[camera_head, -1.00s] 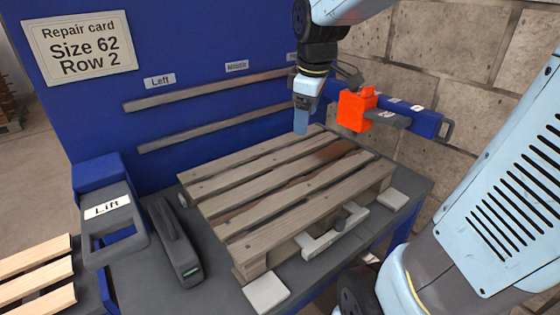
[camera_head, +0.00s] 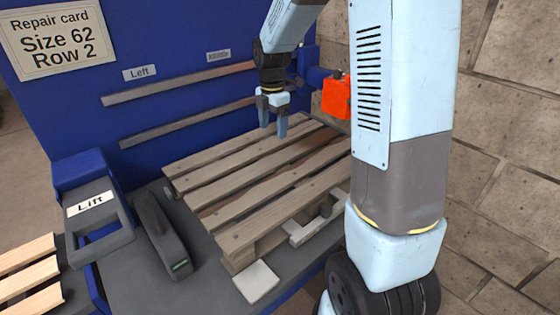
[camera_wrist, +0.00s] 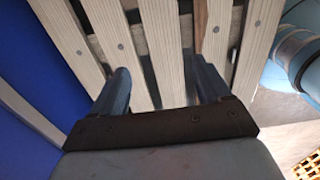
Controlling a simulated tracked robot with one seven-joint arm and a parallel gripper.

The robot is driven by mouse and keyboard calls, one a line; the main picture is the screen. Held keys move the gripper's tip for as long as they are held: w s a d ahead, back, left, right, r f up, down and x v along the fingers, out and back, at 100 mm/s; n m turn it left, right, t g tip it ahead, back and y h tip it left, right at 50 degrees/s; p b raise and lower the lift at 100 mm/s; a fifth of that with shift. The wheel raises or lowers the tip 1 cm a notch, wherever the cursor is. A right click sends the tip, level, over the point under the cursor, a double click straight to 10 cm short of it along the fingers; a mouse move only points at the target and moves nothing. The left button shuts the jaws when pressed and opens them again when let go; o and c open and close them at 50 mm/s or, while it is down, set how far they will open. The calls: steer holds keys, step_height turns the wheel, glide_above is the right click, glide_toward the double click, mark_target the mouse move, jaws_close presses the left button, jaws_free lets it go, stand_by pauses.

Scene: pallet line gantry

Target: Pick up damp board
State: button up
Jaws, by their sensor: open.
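The wooden pallet (camera_head: 245,235) lies on the dark bench, its worn grey-brown slats running from near left to far right. Darker brown patches show among the middle slats (camera_head: 290,178); I cannot tell for certain which slat is the damp board. My gripper (camera_head: 274,122) is open and empty, fingers pointing down above the pallet's far edge. In the wrist view, the fingers (camera_wrist: 160,75) are apart over the pale slats (camera_wrist: 164,45), with a dark gap and a brown patch (camera_wrist: 204,18) between slats nearby. No contact is visible. My arm hides the pallet's right end.
A blue back panel (camera_head: 200,65) carries two slat-like rails and a repair card (camera_head: 52,38) reading "Size 62 Row 2". An orange block (camera_head: 336,98) sits right of my gripper. A lift control (camera_head: 90,215) and a dark long tool (camera_head: 162,235) stand left of the pallet.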

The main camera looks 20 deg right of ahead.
glide_above(275, 159)
steer(key=f, duration=0.5)
steer(key=shift+w+a+f, duration=0.1)
steer(key=shift+w+a, duration=0.05)
steer(key=shift+a, duration=0.05)
steer(key=shift+d+f, duration=0.15)
steer(key=shift+f, duration=1.3)
steer(key=shift+d+f, duration=0.1)
steer(key=shift+f, duration=1.3)
steer(key=shift+c, duration=0.3)
steer(key=c, duration=0.9)
